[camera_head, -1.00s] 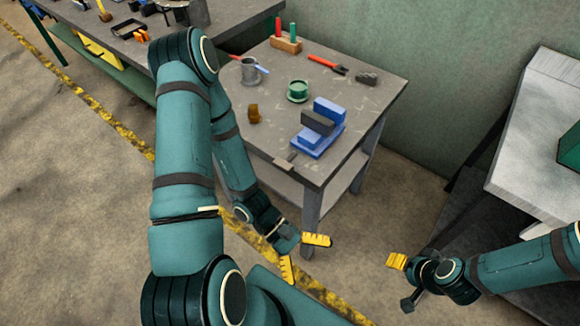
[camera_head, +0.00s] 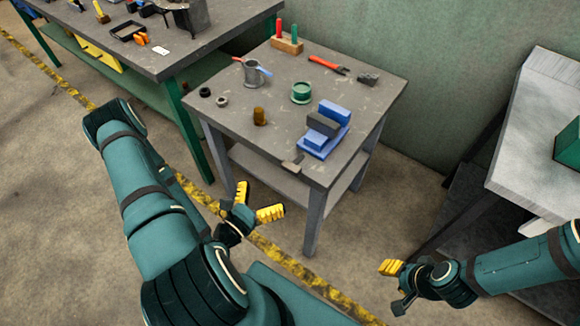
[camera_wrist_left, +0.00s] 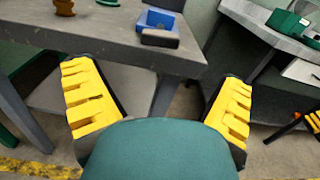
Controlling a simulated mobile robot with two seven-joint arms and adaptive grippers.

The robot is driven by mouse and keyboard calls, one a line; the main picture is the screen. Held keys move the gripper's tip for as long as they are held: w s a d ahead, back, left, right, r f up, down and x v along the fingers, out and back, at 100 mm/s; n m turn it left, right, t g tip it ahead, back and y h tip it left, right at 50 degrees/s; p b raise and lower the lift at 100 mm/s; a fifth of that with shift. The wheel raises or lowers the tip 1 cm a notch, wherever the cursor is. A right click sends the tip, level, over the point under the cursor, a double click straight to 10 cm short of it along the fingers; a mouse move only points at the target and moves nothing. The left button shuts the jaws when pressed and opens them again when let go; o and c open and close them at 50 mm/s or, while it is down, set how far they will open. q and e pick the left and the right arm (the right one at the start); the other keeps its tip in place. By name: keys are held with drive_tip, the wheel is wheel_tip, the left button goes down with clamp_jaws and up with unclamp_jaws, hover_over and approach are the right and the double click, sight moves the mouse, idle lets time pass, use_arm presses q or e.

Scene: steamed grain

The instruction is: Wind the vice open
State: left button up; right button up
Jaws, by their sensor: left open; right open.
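The blue vice (camera_head: 318,145) sits at the front right of the small grey table, with a dark grey jaw block between its blue parts. Its handle (camera_head: 292,164) reaches to the table's front edge. In the left wrist view the vice (camera_wrist_left: 160,22) is at the top, beyond the table edge. My left gripper (camera_head: 262,200) is open and empty, below and in front of the table, apart from the vice. Its yellow fingers are spread wide in the left wrist view (camera_wrist_left: 160,105). My right gripper (camera_head: 393,282) is at the lower right, away from the table, with nothing visible in it.
The small table (camera_head: 225,135) also carries a grey mug (camera_head: 252,75), a green round pot (camera_head: 300,92), a brown piece (camera_head: 259,116), red pliers (camera_head: 327,64) and a wooden tool block (camera_head: 287,45). A longer bench (camera_head: 165,62) stands at the left. A pale bench (camera_head: 530,130) is at the right.

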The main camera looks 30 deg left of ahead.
sight(288, 170)
use_arm(q)
drive_tip(key=w+b, duration=0.1)
drive_tip(key=w, duration=0.2)
drive_tip(key=w+b, duration=0.1)
drive_tip(key=w, duration=0.3)
drive_tip(key=w+d+b, duration=0.1)
drive_tip(key=w, duration=0.2)
drive_tip(key=shift+w, duration=0.15)
drive_tip(key=shift+w+b, duration=0.3)
drive_tip(key=shift+w, duration=0.2)
drive_tip(key=c, duration=1.2)
